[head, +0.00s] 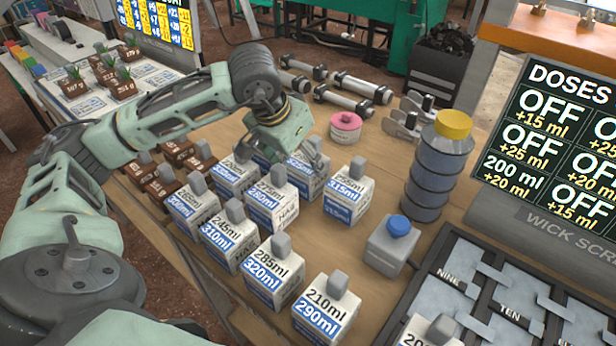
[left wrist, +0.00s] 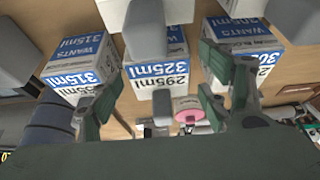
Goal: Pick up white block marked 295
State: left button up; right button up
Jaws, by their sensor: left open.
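The white block marked 295 over a blue 325ml band (head: 305,180) stands on the wooden bench in the head view, its top partly hidden by my left gripper (head: 288,152). In the left wrist view the same block (left wrist: 158,72) is in the middle, with its 295 and 325ml readable. My left gripper (left wrist: 166,92) is open above the block, one finger on each side in the wrist view. I cannot tell whether a finger touches it. My right gripper is in neither view.
Close neighbours are the 315ml block (head: 348,193) and the 280ml block (head: 272,205), each with a grey knob. A pink round piece (head: 345,127) lies behind. A dark stacked cylinder with a yellow cap (head: 437,165) and a blue-knobbed grey block (head: 391,246) stand at right.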

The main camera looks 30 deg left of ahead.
aim_at(305, 162)
pick_arm(q)
jog(key=x, duration=0.3)
jog(key=p+x, duration=0.1)
jog(key=x, duration=0.2)
jog(key=shift+w+d+r, duration=0.1)
jog(key=shift+w, duration=0.25)
jog(key=shift+c, duration=0.4)
jog(key=shift+r, duration=0.1)
jog(key=c, duration=1.2)
